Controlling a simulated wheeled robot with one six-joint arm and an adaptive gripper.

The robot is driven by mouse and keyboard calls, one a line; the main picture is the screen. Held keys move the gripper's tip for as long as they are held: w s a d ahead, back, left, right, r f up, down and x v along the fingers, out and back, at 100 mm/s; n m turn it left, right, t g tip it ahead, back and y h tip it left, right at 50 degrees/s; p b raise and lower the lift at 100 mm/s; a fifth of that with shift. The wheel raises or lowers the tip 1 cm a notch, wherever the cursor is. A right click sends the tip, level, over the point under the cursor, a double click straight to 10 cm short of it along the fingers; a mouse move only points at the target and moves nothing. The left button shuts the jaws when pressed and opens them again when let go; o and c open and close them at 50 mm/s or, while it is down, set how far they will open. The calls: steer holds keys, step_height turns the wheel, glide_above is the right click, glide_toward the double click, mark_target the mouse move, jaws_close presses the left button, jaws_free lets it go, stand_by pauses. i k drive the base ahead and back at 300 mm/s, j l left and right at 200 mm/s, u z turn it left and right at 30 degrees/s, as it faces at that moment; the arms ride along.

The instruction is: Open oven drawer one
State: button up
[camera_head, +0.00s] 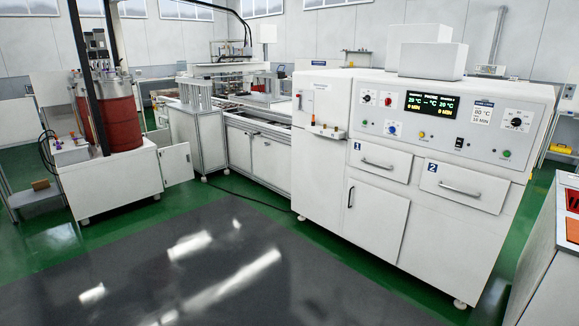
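A white oven cabinet (330,184) stands right of centre. Drawer one (383,157), marked with a blue "1" label, sits in its upper front and is flush with the front. Its horizontal bar handle (377,165) faces me. Drawer two (463,184), marked "2", sits to its right and is also flush, with its own bar handle (459,190). Above them is a control panel with a green-lit display (432,104), knobs and buttons. My gripper is not in view.
A hinged door (374,218) with a vertical handle is below drawer one. A dark mat (200,270) on the green floor leaves clear room before the oven. A white machine with a red drum (112,120) stands left. A grey-white cabinet (550,260) stands at the right edge.

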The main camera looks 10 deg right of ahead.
mark_target(393, 164)
steer(key=i+l+z, duration=0.25)
steer(key=i, duration=0.75)
steer(key=i+l+z, duration=0.1)
steer(key=i+z, duration=0.2)
steer(key=i, duration=0.7)
steer(key=i+u, duration=0.15)
steer(key=i, duration=0.35)
steer(key=i+l+u, duration=0.15)
steer(key=i, duration=0.3)
steer(key=i+l+u, duration=0.15)
steer(key=i, duration=0.35)
